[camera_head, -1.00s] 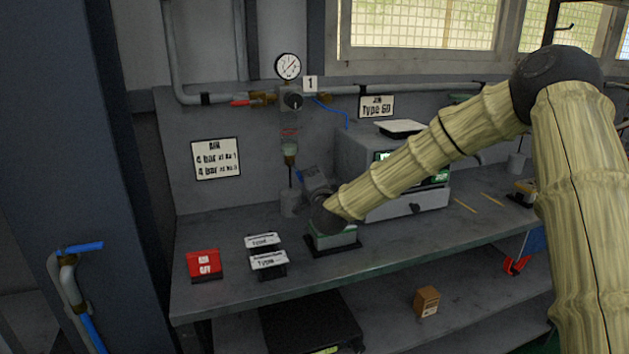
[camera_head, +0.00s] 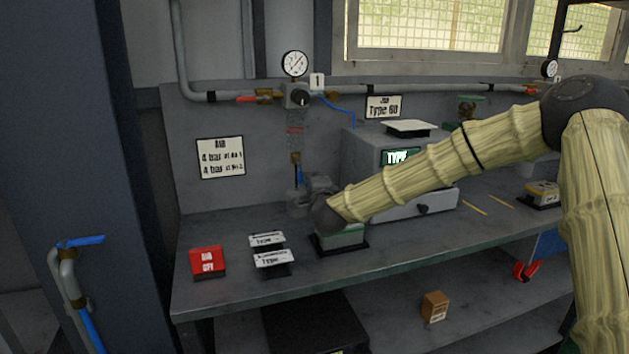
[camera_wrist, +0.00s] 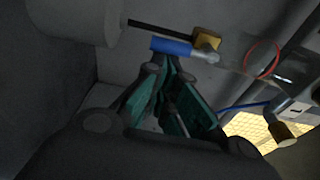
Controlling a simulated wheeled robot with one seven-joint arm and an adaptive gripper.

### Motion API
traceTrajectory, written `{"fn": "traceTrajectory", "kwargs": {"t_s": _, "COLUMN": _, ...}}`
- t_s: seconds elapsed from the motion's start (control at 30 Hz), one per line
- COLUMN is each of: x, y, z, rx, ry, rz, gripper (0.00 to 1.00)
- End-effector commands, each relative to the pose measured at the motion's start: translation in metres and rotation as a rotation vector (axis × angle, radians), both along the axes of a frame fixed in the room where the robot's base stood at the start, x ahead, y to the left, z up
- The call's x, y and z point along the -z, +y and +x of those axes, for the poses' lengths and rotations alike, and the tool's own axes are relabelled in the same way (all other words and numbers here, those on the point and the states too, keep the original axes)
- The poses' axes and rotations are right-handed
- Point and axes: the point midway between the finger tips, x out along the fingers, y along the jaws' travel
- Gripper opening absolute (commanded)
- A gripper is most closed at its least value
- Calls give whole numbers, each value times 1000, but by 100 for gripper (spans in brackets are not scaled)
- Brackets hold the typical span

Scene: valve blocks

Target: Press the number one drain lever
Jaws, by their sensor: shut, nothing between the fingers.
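The number one drain lever is a small blue handle (camera_head: 301,175) low under the clear bowl (camera_head: 296,130) of the unit marked 1 (camera_head: 317,81). In the wrist view the blue lever (camera_wrist: 171,46) sits beside a brass fitting (camera_wrist: 206,39), just beyond my fingertips. My gripper (camera_wrist: 168,76) has teal fingers and is shut and empty. The tips look close below the lever, but I cannot tell whether they touch it. In the head view my gripper (camera_head: 319,184) is beside the lever, mostly hidden by my wrist.
A grey box with a lit display (camera_head: 400,157) stands behind my forearm. A red AIR OFF block (camera_head: 208,262) and Type plates (camera_head: 273,258) lie on the bench front. A grey cup (camera_head: 297,203) stands under the drain; it looms upper left in the wrist view (camera_wrist: 75,18).

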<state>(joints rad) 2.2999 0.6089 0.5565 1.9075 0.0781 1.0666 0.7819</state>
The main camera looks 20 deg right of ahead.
Motion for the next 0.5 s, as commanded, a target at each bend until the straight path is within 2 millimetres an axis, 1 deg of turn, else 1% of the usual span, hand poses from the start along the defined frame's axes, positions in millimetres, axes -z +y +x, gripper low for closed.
{"fn": "traceTrajectory", "kwargs": {"t_s": 0.33, "x": 0, "y": -4, "z": 1, "rx": 0, "ry": -1, "rz": -1, "gripper": 0}}
{"fn": "traceTrajectory", "kwargs": {"t_s": 0.5, "x": 0, "y": -17, "z": 5, "rx": -2, "ry": -1, "rz": 0, "gripper": 0}}
